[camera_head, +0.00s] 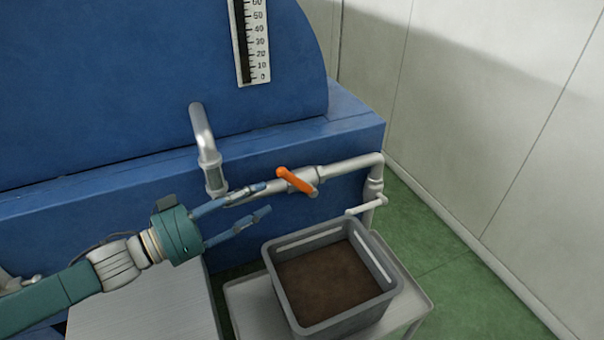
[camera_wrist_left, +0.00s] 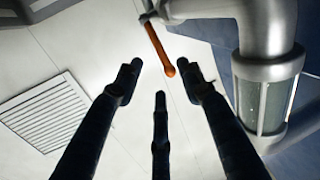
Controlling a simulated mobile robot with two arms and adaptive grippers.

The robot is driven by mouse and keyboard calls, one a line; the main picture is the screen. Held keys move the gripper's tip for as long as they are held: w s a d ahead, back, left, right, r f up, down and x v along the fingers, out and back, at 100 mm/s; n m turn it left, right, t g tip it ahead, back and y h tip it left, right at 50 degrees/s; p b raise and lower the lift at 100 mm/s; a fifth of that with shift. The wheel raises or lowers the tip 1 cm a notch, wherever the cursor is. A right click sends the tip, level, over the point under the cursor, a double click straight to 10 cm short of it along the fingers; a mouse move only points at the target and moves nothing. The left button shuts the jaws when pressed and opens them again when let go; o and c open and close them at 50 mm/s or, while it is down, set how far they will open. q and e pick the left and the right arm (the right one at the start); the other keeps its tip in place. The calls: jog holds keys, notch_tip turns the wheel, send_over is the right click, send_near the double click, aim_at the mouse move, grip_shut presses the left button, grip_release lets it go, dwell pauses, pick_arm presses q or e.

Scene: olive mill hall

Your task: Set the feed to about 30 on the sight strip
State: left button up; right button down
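The sight strip (camera_head: 261,42) is a white scale on the blue machine, numbered from 0 at the bottom to 60 at the cut-off top. A dark band runs beside its numbers up past the picture's edge, so I cannot read a level. An orange lever (camera_head: 296,180) sits on the grey pipe, slanting down to the right. My left gripper (camera_head: 266,198) is open and empty, its fingers just left of the lever. In the left wrist view the orange lever (camera_wrist_left: 158,45) shows beyond and between the spread fingers (camera_wrist_left: 163,78). My right gripper is not in view.
A grey pipe with a sight glass (camera_head: 214,178) stands close behind my left fingers. A pale lever (camera_head: 367,206) is farther right. A grey crate (camera_head: 391,291) of brown material stands on a trolley (camera_head: 250,305) below. Green floor is free at right, beside the wall.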

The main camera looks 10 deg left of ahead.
aim_at(291, 181)
pick_arm(q)
jog(key=p+x, duration=0.3)
jog(key=x, duration=0.6)
jog(key=shift+w+d+r, duration=0.1)
jog(key=shift+w+r, duration=0.05)
jog(key=shift+w+d, duration=0.3)
grip_shut()
jog(key=shift+s, duration=0.1)
